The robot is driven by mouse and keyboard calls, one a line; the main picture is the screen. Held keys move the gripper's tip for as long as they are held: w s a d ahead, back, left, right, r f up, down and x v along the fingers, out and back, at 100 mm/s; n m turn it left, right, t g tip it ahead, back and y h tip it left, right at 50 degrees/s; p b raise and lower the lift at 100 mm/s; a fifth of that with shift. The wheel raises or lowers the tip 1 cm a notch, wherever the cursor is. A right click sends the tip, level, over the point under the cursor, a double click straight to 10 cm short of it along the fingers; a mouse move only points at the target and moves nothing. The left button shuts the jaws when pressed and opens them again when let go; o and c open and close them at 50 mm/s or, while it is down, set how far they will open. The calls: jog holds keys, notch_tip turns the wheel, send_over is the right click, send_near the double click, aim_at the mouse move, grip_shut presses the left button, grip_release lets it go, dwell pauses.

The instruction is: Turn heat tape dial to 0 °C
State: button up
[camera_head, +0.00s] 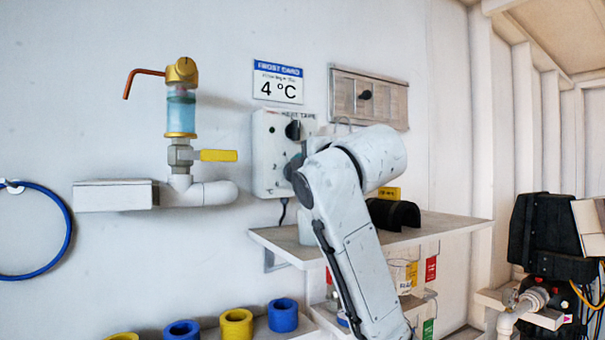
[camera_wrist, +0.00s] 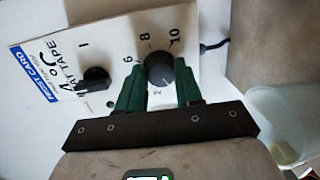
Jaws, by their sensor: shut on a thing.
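The heat tape box (camera_head: 268,140) is a white unit on the wall, below the frost card that reads 4 °C. In the wrist view its face (camera_wrist: 118,50) carries a round black dial (camera_wrist: 160,66) with printed numbers, of which 6, 8, 10 and 2 show. I cannot tell where the dial points. A second black knob (camera_wrist: 96,77) sits on the same face; it also shows in the head view (camera_head: 293,130). My gripper (camera_wrist: 158,74) has its green fingers closed on the sides of the numbered dial. In the head view my arm hides the dial.
The frost card (camera_head: 278,82) hangs above the box. A pipe with a yellow-handled valve (camera_head: 218,155) is to the left. A wooden panel (camera_head: 370,98) with a black knob is at upper right.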

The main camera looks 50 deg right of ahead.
jog(key=shift+a+f+n, duration=0.1)
jog(key=shift+a+n, duration=0.05)
jog(key=shift+n, duration=0.55)
jog(key=shift+w, duration=0.1)
jog(key=o, duration=1)
jog(key=b+v, duration=0.2)
jog(key=v, duration=0.9)
jog(key=shift+b, duration=0.4)
